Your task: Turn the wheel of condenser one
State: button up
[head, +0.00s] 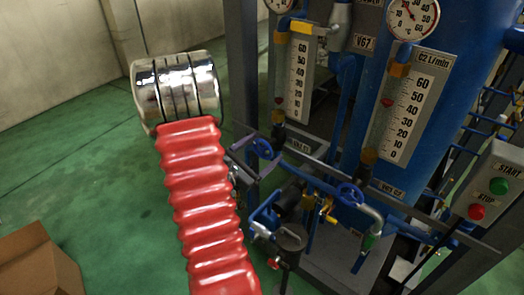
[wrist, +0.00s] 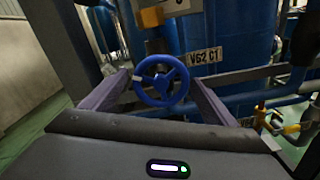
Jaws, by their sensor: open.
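A blue handwheel (wrist: 161,80) with spokes stands upright ahead of my gripper in the wrist view. It also shows in the head view (head: 262,148), just right of my red arm. My gripper (wrist: 160,84) is open, with one purple-grey finger on each side of the wheel. The wheel appears centred between the fingers; I cannot tell whether they touch it or how deep it sits. In the head view, my gripper (head: 258,152) is partly hidden behind my arm.
A second blue handwheel (head: 349,194) is to the right, near a C2 plate (head: 386,188). Flow gauges (head: 408,108) and pipes crowd the frame. A box with green and red buttons (head: 488,197) is at far right. A cardboard box (head: 38,262) lies on the green floor.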

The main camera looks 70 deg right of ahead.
jog(key=shift+c, duration=0.2)
jog(key=shift+a, duration=0.1)
jog(key=c, duration=1)
jog(key=shift+n, duration=0.4)
jog(key=n, duration=1.1)
jog(key=shift+r, duration=0.15)
jog(key=o, duration=1)
jog(key=shift+s, duration=0.15)
